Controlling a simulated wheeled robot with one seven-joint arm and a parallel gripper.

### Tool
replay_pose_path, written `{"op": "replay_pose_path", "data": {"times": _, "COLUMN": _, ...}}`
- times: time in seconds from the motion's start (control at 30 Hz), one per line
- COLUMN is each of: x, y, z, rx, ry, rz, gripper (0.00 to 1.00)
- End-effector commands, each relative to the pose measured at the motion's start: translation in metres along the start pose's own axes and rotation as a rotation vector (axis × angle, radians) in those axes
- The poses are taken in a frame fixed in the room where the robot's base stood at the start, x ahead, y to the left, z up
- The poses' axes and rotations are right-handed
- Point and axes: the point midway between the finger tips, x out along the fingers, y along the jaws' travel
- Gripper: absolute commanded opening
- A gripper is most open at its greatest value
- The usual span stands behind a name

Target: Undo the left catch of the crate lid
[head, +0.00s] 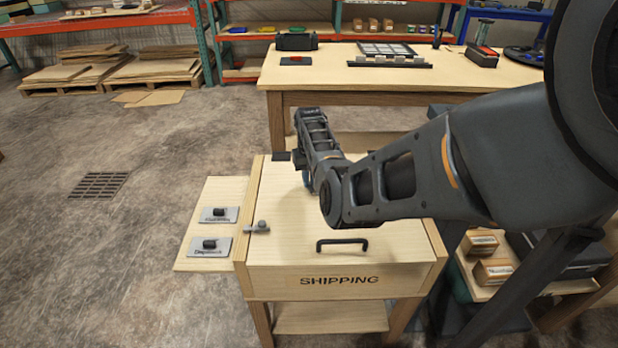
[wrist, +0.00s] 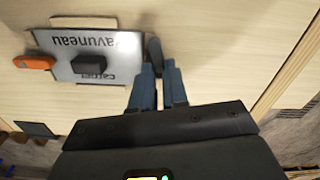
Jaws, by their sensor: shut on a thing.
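The wooden crate (head: 275,262) marked SHIPPING has a pale lid (head: 290,225) with a black handle. A grey metal catch (head: 257,228) with a round knob lies across the lid's left edge near the front; nothing touches it. My gripper (head: 306,180) is over the rear left part of the lid, well behind this catch. In the wrist view, my blue fingers (wrist: 158,75) are shut on a small dark grey rounded piece (wrist: 153,50). I cannot tell what this piece belongs to. My arm hides the lid's right side.
In the wrist view, a silver plate (wrist: 105,50) with a black knob lies beside my fingers, with an orange piece (wrist: 35,62) at its edge. A side board (head: 185,262) left of the crate bears two knobbed plates. A workbench (head: 330,78) stands behind.

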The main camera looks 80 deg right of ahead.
Motion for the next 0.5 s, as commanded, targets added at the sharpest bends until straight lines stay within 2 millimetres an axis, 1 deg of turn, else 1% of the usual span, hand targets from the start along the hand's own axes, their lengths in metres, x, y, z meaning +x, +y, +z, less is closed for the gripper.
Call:
{"op": "replay_pose_path", "data": {"times": 0.2, "x": -0.0003, "y": -0.0004, "z": 0.0, "rx": 0.138, "ry": 0.0, "rz": -0.001, "gripper": 0.0}}
{"op": "replay_pose_path", "data": {"times": 0.5, "x": 0.0, "y": 0.0005, "z": 0.0001, "rx": 0.24, "ry": 0.0, "rz": 0.0, "gripper": 0.0}}
